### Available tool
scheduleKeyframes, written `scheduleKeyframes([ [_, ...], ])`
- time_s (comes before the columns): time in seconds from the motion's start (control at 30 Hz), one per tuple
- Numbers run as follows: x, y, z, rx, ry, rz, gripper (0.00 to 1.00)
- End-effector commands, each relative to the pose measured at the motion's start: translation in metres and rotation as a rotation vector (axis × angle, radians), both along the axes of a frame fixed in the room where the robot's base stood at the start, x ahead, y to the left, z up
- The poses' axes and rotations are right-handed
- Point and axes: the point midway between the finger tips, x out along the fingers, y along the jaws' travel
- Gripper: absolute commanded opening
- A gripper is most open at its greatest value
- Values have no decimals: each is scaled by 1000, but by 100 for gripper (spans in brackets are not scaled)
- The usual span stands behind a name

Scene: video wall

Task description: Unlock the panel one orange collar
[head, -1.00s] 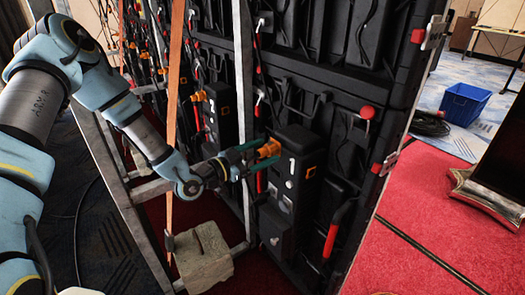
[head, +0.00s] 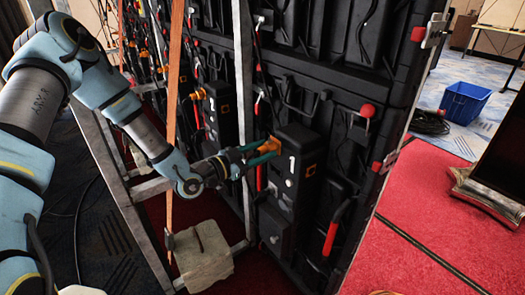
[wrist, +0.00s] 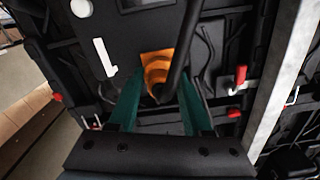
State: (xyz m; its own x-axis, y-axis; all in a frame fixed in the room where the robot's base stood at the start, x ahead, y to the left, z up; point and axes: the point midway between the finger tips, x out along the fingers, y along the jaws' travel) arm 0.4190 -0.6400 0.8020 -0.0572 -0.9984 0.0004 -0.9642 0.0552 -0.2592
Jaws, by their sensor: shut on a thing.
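The orange collar (head: 270,145) sits on the upper left side of the black panel box marked 1 (head: 292,165). My gripper (head: 266,152) reaches it from the left, its green fingers at the collar. In the wrist view, the orange collar (wrist: 157,68) lies between and beyond the two green fingertips (wrist: 158,88), with a black cable running over it. The fingers are shut on the collar, though the cable hides part of the contact. The box's white 1 shows in the wrist view (wrist: 105,58).
A metal upright (head: 244,100) and an orange strap (head: 172,120) run close to my arm. Red-handled levers (head: 333,232) are at right.

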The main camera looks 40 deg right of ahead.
Motion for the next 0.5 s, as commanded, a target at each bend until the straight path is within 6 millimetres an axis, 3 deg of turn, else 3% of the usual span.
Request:
scheduleKeyframes([
  [0.27,0,0,-1,2,29,0,0],
  [0.5,0,0,-2,10,154,0,0],
])
